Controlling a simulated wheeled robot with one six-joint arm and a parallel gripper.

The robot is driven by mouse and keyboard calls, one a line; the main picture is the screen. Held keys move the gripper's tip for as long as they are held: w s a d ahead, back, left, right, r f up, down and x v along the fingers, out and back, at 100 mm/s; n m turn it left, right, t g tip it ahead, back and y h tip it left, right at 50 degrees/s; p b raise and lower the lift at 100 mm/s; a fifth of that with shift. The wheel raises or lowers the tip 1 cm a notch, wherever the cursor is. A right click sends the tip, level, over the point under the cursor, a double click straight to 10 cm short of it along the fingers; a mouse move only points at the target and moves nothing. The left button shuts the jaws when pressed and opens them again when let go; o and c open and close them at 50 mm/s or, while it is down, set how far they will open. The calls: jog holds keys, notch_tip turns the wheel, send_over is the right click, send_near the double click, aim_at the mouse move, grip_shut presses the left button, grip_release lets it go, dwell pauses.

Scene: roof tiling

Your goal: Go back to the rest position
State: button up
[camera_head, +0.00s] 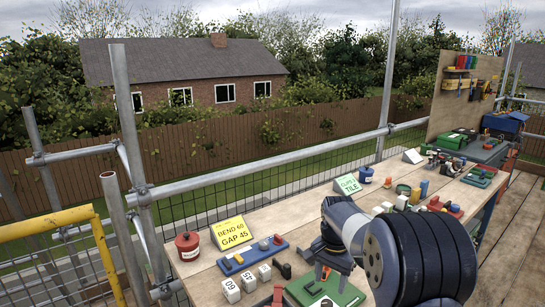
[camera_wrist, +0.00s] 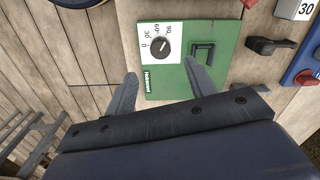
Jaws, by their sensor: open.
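My gripper (camera_head: 332,272) is open and empty above the near part of the wooden workbench (camera_head: 268,222). In the wrist view its two grey fingers (camera_wrist: 160,80) stand apart, over a green panel (camera_wrist: 185,83). The panel carries a white card with a black dial (camera_wrist: 163,46) and a black rectangular fitting. The same panel (camera_head: 350,295) shows partly in the head view, below the gripper. My arm's large dark joint covers the bench's right front area. Whether the fingers touch the panel cannot be told.
A red pot (camera_head: 187,246), a yellow sign (camera_head: 231,231), a blue tray (camera_head: 250,256) and several white number blocks (camera_head: 231,290) stand left of the gripper. More tools and a pegboard (camera_head: 462,95) are farther right. Scaffold tubes (camera_head: 128,130) rise behind the bench.

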aim_at(327, 302)
notch_tip(327, 302, down, 8)
jog(key=shift+f, duration=0.2)
jog(key=shift+r+n, duration=0.15)
jog(key=shift+n, duration=0.75)
jog(key=n, duration=1)
jog(key=shift+p, duration=0.35)
jog(key=n, duration=0.4)
jog(key=shift+r, duration=3.2)
jog(key=shift+f, duration=0.1)
